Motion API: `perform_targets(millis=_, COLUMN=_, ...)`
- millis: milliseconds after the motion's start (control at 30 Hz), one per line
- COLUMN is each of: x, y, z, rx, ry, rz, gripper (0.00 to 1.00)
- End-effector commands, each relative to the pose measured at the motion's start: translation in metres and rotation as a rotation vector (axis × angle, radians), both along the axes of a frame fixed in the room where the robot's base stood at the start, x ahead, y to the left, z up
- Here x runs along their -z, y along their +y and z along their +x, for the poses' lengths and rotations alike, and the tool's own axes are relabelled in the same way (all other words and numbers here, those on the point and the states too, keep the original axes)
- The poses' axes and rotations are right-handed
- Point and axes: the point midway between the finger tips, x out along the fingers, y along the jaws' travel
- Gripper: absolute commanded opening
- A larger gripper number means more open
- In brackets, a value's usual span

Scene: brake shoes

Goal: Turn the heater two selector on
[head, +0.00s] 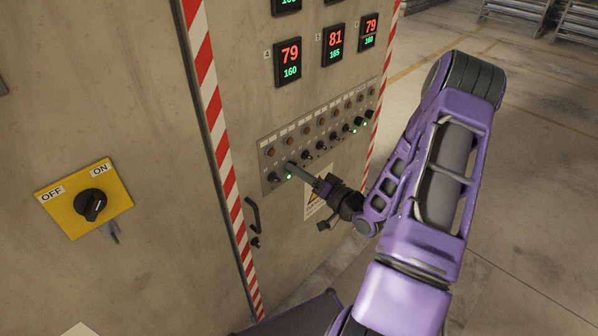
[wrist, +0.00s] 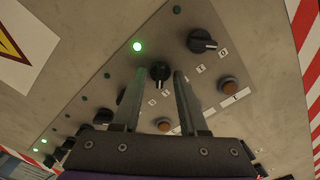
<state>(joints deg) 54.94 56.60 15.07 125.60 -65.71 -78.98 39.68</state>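The heater two selector (wrist: 160,73) is a small black knob, second in its row on the control panel (wrist: 125,68). In the wrist view its handle stands roughly upright in the picture, and the small lamp (wrist: 137,46) beside it is lit green. My gripper (wrist: 159,78) is open, with one finger on each side of this knob and visible gaps between. I cannot tell how deep the fingertips reach around it. In the head view my gripper (head: 291,168) is at the panel's left end and hides the knob.
The first selector (wrist: 202,41) sits close by, its handle pointed toward 0 and its lamp (wrist: 177,9) dark. Amber lamps (wrist: 228,86) line the panel. A yellow OFF/ON switch (head: 91,203) is on the cabinet at left. A door handle (head: 253,214) is below the panel.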

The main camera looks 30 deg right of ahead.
Motion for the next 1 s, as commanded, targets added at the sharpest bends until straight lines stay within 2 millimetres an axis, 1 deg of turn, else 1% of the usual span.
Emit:
perform_targets(millis=167, x=0.000, y=-0.001, z=-0.002, rx=0.001, ry=-0.001, rz=-0.001, gripper=0.42)
perform_targets(millis=267, x=0.000, y=-0.005, z=-0.010, rx=0.001, ry=-0.001, rz=-0.002, gripper=0.42)
perform_targets(millis=367, x=0.000, y=-0.010, z=-0.026, rx=0.003, ry=0.001, rz=-0.001, gripper=0.42)
perform_targets(millis=800, x=0.000, y=-0.047, z=-0.125, rx=0.004, ry=0.000, rz=0.000, gripper=0.42)
perform_targets(millis=900, x=0.000, y=-0.052, z=-0.142, rx=0.004, ry=0.001, rz=0.000, gripper=0.42)
perform_targets(millis=1000, x=0.000, y=-0.056, z=-0.154, rx=0.001, ry=0.000, rz=-0.001, gripper=0.42)
